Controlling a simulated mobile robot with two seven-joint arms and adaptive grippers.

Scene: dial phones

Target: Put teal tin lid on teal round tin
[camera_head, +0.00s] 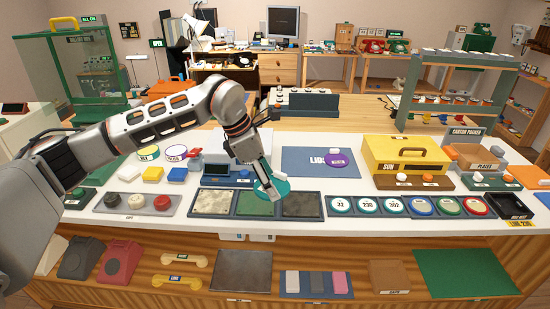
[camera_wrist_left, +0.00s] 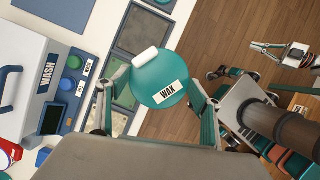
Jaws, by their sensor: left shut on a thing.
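The teal tin lid (camera_wrist_left: 160,76) is a round disc with a white bar handle and a dark-lettered label. My left gripper (camera_wrist_left: 158,102) is shut on it, one finger at each side of its rim. In the head view the lid (camera_head: 266,189) shows beneath my left gripper (camera_head: 274,190), over the front part of the counter near the framed square panels. I cannot make out the teal round tin; my left arm covers part of the counter. What looks like my right gripper (camera_wrist_left: 262,50) shows small at the right of the wrist view, off the counter; its opening is unclear.
Yellow-rimmed (camera_head: 149,153) and purple-rimmed (camera_head: 176,153) round tins stand behind my left arm. A purple lid (camera_head: 336,160) lies on the blue lids mat (camera_head: 300,163). A yellow case (camera_head: 407,155) stands to the right. A row of round discs (camera_head: 396,206) lines the front right.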

